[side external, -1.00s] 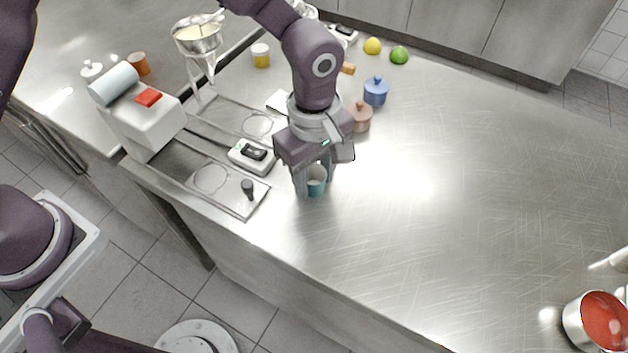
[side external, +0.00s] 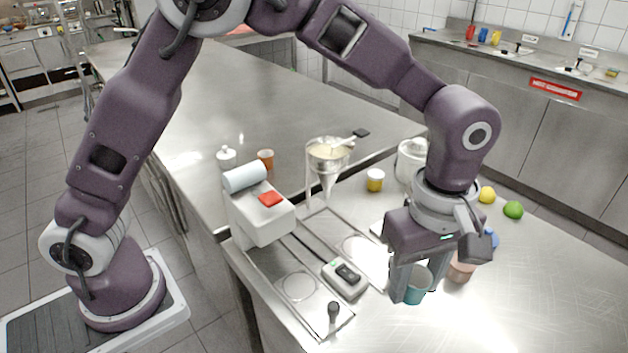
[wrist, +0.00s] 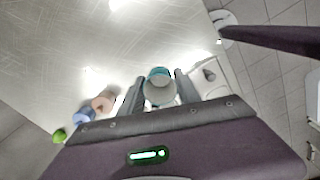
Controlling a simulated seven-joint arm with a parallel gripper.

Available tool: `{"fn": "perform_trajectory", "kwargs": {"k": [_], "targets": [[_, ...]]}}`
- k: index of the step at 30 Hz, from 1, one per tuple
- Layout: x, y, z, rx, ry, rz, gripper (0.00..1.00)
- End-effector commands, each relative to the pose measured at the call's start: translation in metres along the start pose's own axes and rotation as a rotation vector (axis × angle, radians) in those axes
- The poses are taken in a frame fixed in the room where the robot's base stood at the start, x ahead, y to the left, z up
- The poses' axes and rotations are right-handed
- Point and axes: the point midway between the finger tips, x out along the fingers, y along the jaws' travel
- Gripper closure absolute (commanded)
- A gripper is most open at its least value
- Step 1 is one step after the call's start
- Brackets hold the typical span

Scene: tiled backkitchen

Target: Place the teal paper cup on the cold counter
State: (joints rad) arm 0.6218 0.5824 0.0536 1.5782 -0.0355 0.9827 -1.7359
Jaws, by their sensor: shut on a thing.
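The teal paper cup (side external: 413,293) is upright between the fingers of my gripper (side external: 418,282), over the near steel counter. It also shows in the wrist view (wrist: 159,75), open end towards the camera, with a finger of my gripper (wrist: 159,90) on each side. The fingers are shut on it. I cannot tell whether its base touches the steel.
Left of the cup are a white dispenser machine (side external: 262,222), a funnel on a stand (side external: 328,165) and a small scale (side external: 344,279). A pink pot (side external: 461,268), a blue pot (side external: 492,239), a lemon (side external: 487,195) and a lime (side external: 513,210) stand close behind and right.

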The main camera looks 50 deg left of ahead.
Motion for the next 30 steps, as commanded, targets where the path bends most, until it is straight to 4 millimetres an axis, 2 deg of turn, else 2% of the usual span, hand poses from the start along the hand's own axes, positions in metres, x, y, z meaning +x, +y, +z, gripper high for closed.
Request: {"fn": "perform_trajectory", "kwargs": {"k": [2,5,9,12,15,21,26,30], "targets": [[-0.011,0.001,0.0,0.0,-0.001,0.005,1.0],[-0.046,0.002,0.001,0.002,-0.001,0.009,1.0],[-0.103,0.002,0.001,0.002,-0.002,0.011,1.0],[-0.135,0.001,0.001,0.002,-0.002,0.01,1.0],[-0.156,0.001,0.001,0.002,-0.001,0.007,1.0],[-0.184,0.0,0.0,0.001,0.0,0.004,1.0],[-0.182,0.008,-0.035,-0.09,0.001,0.0,1.0],[-0.182,0.013,-0.072,-0.187,0.002,0.001,1.0]]}}
